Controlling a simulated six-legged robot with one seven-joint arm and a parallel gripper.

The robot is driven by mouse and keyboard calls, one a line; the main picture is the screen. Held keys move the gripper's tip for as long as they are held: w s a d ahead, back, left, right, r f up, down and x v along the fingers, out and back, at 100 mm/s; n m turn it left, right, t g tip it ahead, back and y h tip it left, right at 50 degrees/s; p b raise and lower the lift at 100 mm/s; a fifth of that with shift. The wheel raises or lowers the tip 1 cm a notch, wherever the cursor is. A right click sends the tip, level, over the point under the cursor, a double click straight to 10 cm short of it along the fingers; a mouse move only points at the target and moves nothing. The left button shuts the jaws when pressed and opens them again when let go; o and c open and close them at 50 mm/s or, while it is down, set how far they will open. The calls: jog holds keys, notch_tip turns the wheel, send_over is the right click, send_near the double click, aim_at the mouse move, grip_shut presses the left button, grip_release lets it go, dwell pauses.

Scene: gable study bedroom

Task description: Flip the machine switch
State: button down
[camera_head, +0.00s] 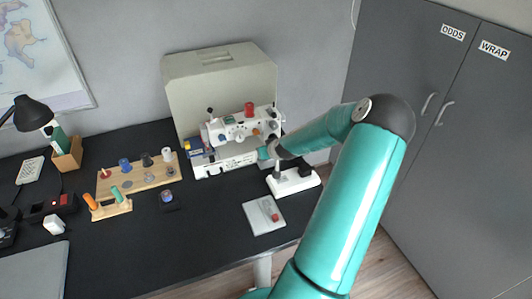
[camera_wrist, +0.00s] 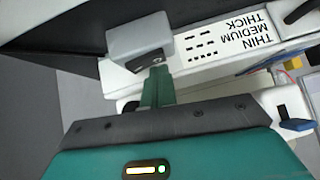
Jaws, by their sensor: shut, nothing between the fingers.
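The white sewing machine (camera_head: 222,131) stands on the black desk, in front of its beige upright cover. My gripper (camera_head: 266,153) is at the machine's right end, low near its base; the arm hides part of that end. In the wrist view my gripper (camera_wrist: 157,72) is shut and empty. Its tips are right at a grey block (camera_wrist: 140,37) with a dark slot on its lower face. Whether they touch, and whether this block carries the switch, I cannot tell. Beside it is a white panel (camera_wrist: 215,45) printed THIN, MEDIUM, THICK, upside down. The switch's position is not readable.
The beige cover (camera_head: 215,75) stands behind the machine. A white pedal-like unit (camera_head: 293,182) and a grey pad (camera_head: 255,222) lie near the desk's right edge. A wooden spool rack (camera_head: 139,178) is left. Grey cabinets (camera_head: 440,120) stand right. The desk's front middle is clear.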

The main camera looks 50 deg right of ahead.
jog(key=shift+d, duration=0.1)
jog(key=shift+s+d+r, duration=0.15)
jog(key=shift+s+d, duration=0.25)
jog(key=shift+d, duration=0.15)
jog(key=shift+r, duration=0.1)
